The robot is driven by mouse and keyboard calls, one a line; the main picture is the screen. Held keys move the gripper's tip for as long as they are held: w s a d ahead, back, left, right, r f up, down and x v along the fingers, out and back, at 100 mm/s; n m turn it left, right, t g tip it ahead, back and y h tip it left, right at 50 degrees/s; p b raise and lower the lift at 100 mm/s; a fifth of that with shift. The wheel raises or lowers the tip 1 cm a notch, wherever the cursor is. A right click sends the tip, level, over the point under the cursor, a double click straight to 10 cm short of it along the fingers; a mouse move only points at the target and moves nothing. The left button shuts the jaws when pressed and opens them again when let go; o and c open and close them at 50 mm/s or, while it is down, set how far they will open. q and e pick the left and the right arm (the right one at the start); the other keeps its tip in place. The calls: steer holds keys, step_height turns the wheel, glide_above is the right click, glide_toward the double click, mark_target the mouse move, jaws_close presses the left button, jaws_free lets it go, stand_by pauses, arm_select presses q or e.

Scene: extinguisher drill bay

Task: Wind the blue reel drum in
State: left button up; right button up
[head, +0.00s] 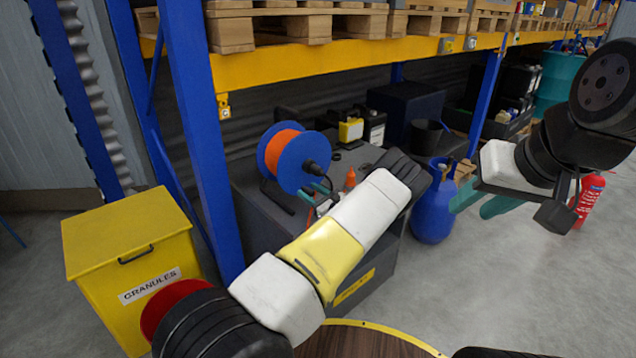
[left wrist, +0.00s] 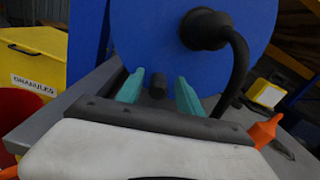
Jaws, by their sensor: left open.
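The blue reel drum (head: 300,163), wound with orange cable (head: 279,150), stands on a dark cabinet in the head view. Its blue face fills the upper left wrist view (left wrist: 150,35). A small dark knob (left wrist: 157,86) sticks out low on that face. My left gripper (head: 317,192) is at the drum's lower right. In the left wrist view its teal fingers (left wrist: 158,92) are open, one on each side of the knob, with gaps visible. My right gripper (head: 480,203) is open and empty, out to the right, away from the drum.
The cabinet (head: 262,205) carries an orange-tipped item (head: 350,179) right of the drum. A thick black cable (left wrist: 240,65) curves down from the drum's hub. A blue rack post (head: 200,140) and yellow granules bin (head: 130,245) stand left. A blue cylinder (head: 432,210) stands right of the cabinet.

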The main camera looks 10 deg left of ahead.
arm_select(q)
steer(key=shift+a, duration=0.35)
steer(key=shift+w+a, duration=0.1)
steer(key=c, duration=0.6)
jaws_close()
steer(key=shift+d+f, duration=0.15)
steer(key=shift+d, duration=0.15)
